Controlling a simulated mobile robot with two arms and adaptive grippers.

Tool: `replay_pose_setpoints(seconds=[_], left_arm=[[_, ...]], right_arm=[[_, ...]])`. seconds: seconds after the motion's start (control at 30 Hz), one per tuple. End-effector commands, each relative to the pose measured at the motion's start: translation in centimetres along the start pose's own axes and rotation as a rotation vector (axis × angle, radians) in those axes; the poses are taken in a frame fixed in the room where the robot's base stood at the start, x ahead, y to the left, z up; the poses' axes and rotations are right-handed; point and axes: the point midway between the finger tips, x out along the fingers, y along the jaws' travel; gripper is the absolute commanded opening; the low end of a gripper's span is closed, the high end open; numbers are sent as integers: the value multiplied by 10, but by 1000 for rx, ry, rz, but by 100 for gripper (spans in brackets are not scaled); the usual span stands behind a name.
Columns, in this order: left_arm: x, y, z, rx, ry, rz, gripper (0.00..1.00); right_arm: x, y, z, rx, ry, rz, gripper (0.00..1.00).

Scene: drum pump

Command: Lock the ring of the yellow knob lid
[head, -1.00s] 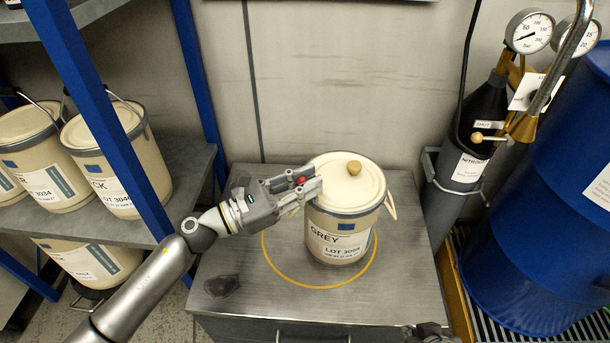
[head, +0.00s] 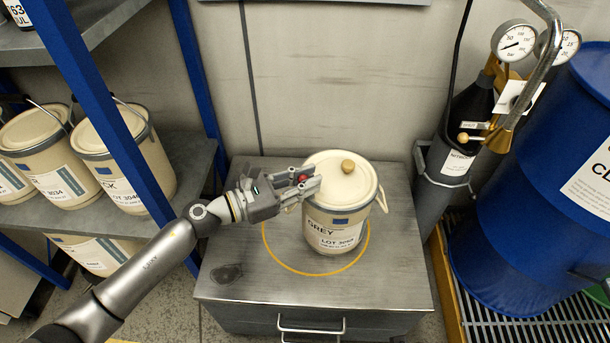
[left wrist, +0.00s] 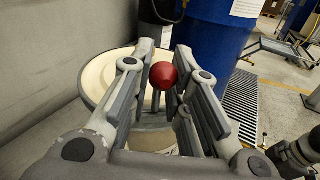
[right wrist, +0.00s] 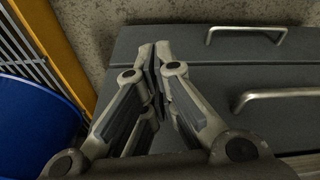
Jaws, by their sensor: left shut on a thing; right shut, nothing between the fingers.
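The lid with the yellow knob (head: 347,166) is a cream disc (head: 325,178) on top of a cream pail (head: 333,232) labelled GREY, upright on a grey cabinet. A grey ring (head: 340,209) runs around the lid's edge. A red ball (head: 302,178) sits at the pail's left side, and shows in the left wrist view (left wrist: 163,75). My left gripper (head: 312,184) is shut on the red ball, beside the ring. The fingers hide how the ball joins the ring. My right gripper (right wrist: 158,55) is shut and empty, above the cabinet's drawer fronts.
Shelves with several similar pails (head: 125,165) stand left. A gas cylinder (head: 440,175) with gauges and a blue drum (head: 535,215) stand right.

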Motion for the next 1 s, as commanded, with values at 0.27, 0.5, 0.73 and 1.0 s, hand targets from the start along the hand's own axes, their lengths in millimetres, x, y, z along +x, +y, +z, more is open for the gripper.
replay_pose_setpoints(seconds=[0.27, 0.5, 0.73, 1.0], left_arm=[[1, 1, 3, -4, 29, -2, 0], [1, 1, 2, -7, 53, -4, 0], [1, 1, 1, -8, 62, -4, 0], [2, 1, 0, -9, 62, -5, 0]], right_arm=[[30, -2, 26, -4, -25, -3, 0], [52, -4, 51, -8, -43, -5, 0], [61, -4, 61, -10, -46, -6, 0], [61, -4, 62, -10, -47, -6, 0]])
